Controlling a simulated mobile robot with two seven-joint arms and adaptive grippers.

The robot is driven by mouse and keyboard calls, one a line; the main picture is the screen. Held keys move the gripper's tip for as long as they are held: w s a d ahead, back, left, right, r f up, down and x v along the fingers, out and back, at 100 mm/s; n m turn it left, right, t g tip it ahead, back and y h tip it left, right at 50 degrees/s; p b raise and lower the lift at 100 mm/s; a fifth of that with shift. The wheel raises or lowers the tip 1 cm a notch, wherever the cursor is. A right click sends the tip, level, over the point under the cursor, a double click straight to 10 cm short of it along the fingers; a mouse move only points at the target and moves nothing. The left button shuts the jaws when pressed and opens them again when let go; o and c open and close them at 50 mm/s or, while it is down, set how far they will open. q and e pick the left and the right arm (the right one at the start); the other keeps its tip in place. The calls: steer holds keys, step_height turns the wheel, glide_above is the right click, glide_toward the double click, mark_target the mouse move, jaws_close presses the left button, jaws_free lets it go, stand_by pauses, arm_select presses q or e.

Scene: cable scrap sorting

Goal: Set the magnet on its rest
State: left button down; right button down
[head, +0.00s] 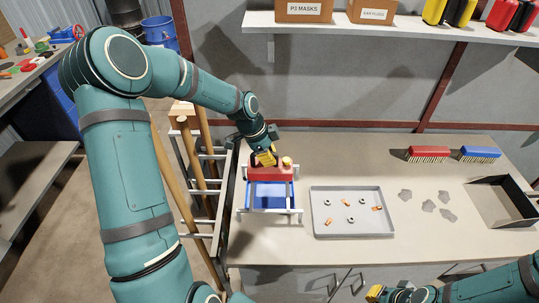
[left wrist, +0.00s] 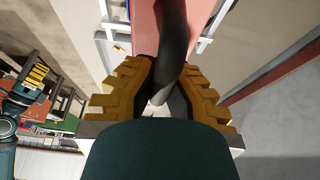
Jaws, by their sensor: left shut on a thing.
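The magnet (head: 271,173) is a red block with a dark handle and a yellow knob on top. It is at the far end of its rest (head: 245,211), a light metal frame at the left of the bench with a blue tray (head: 268,198) between its rails. I cannot tell whether the magnet touches the rails. My left gripper (head: 264,158) is shut on the magnet's handle; the left wrist view shows its yellow fingers around the dark handle (left wrist: 172,40).
A grey tray (head: 352,233) with several nuts and copper pieces lies right of the rest. Grey scraps (head: 429,206), a black dustpan (head: 505,205), a red brush (head: 428,153) and a blue brush (head: 479,153) lie farther right. A shelf (head: 400,29) hangs above.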

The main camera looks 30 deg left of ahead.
arm_select(q)
steer(key=shift+f+b, duration=0.9)
steer(key=shift+f, duration=0.55)
steer(key=shift+f+b, duration=0.65)
steer(key=shift+f, duration=0.3)
steer(key=c, duration=1.1)
jaws_free()
steer(key=shift+o, duration=0.2)
steer(key=shift+s, duration=0.1)
steer(key=v, duration=1.2)
